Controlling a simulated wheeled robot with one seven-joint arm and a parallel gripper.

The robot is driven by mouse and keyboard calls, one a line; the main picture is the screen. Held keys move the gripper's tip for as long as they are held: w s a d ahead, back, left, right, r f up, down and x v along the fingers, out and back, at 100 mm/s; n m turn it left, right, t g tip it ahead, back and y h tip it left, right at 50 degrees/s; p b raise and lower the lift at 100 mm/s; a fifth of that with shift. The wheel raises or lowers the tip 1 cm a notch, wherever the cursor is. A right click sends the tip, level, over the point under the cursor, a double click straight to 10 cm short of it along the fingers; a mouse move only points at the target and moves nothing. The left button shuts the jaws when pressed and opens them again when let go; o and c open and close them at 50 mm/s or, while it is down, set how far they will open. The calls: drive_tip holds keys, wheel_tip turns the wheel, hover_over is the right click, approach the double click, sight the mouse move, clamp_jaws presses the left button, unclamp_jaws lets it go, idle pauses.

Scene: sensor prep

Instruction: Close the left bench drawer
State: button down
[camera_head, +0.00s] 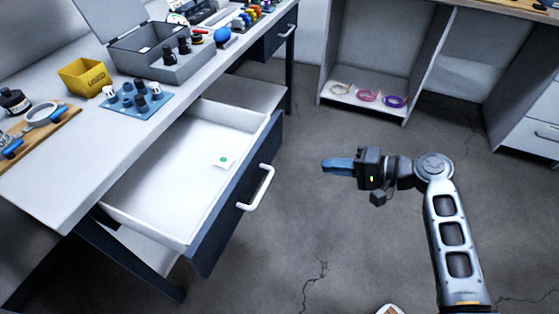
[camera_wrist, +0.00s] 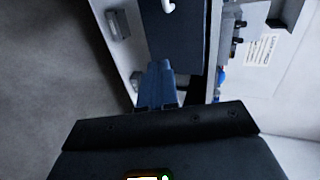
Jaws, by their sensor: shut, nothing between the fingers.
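The left bench drawer (camera_head: 170,180) is pulled far out from under the white bench top. Its dark blue front (camera_head: 238,195) has a white bar handle (camera_head: 257,188). Inside it is a white card with a green dot (camera_head: 223,161), and the rest of its visible floor is bare. My gripper (camera_head: 326,165) is shut and empty, to the right of the drawer front and apart from the handle, pointing left towards it. In the wrist view the shut blue fingers (camera_wrist: 157,72) show below the dark drawer front (camera_wrist: 172,45) with a bit of the handle (camera_wrist: 168,6).
On the bench are a grey open case (camera_head: 160,60), a yellow bin (camera_head: 84,77) and a blue mat with dark knobs (camera_head: 137,104). A second bench drawer (camera_head: 280,35) at the back looks shut. A shelf with coloured rings (camera_head: 367,96) stands behind.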

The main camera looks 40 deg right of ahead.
sight(201, 140)
drive_tip(key=x, duration=0.4)
drive_tip(key=r+x, duration=0.1)
drive_tip(key=x, duration=0.3)
drive_tip(key=w+r+x, duration=0.1)
drive_tip(key=x, duration=0.4)
drive_tip(key=shift+a+r, duration=0.1)
drive_tip(key=shift+w+a, duration=0.2)
drive_tip(key=shift+w, duration=0.15)
drive_tip(key=shift+w, duration=0.1)
drive_tip(key=w+a+b, duration=0.2)
drive_tip(key=w+a, duration=0.2)
drive_tip(key=w, duration=0.2)
drive_tip(key=w+a+b, duration=0.2)
drive_tip(key=w+a, duration=0.1)
drive_tip(key=w, duration=0.4)
drive_tip(key=w+a+b, duration=0.2)
drive_tip(key=w+a, duration=0.2)
drive_tip(key=w, duration=0.3)
drive_tip(key=shift+w+a, duration=0.1)
drive_tip(key=shift+a, duration=0.25)
drive_tip(key=shift+w+a+b, duration=0.25)
drive_tip(key=shift+w+b, duration=0.2)
drive_tip(key=shift+w+a+r, duration=0.1)
drive_tip(key=shift+a+r, duration=0.05)
drive_tip(key=shift+r, duration=0.05)
